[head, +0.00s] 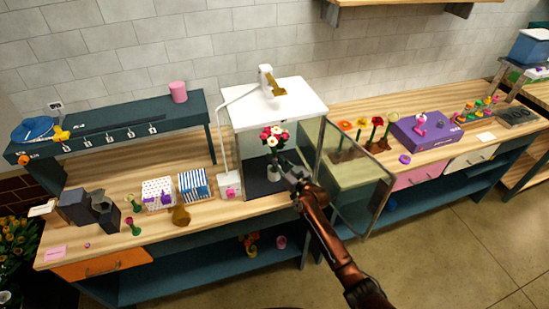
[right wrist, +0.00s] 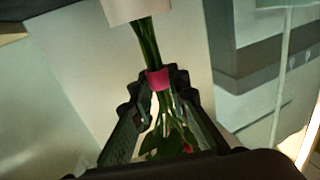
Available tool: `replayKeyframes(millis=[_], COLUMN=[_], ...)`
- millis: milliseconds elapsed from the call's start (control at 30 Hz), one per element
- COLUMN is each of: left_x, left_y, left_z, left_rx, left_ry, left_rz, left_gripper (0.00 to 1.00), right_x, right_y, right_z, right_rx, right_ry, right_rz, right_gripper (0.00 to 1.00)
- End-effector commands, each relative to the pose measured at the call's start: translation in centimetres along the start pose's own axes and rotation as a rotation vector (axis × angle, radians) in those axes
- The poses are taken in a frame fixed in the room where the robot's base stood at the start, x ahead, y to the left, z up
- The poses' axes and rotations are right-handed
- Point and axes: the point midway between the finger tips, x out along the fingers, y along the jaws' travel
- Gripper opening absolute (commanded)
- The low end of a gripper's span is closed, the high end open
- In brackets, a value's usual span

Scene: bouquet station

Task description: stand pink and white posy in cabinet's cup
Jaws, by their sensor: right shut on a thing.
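The pink and white posy (head: 273,137) is upright inside the white cabinet (head: 285,98), whose glass door (head: 346,178) stands open to the right. My right gripper (head: 290,174) reaches in from the front, shut on the stems at their pink band; the band (right wrist: 157,79) shows between the fingers in the right wrist view. A pale cup (head: 273,173) is below the flowers in the cabinet. In the right wrist view the stems (right wrist: 146,42) run to the cup's edge (right wrist: 124,10), where their ends are hidden; I cannot tell inside from behind. My left gripper is not in view.
A purple box (head: 425,130) is on the counter to the right. The open door stands close beside my right arm.

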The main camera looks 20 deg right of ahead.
Motion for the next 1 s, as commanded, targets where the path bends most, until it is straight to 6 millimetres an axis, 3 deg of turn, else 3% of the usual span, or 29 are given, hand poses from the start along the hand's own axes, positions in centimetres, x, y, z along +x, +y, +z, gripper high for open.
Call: replayKeyframes(millis=[1000], left_x=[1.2], left_y=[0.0], left_z=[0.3], left_rx=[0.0], left_ry=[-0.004], left_rz=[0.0], left_gripper=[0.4], right_x=[0.0], right_y=[0.0], right_z=[1.4], right_rx=[-0.001], right_ry=[0.002], right_rz=[0.0], right_gripper=[0.0])
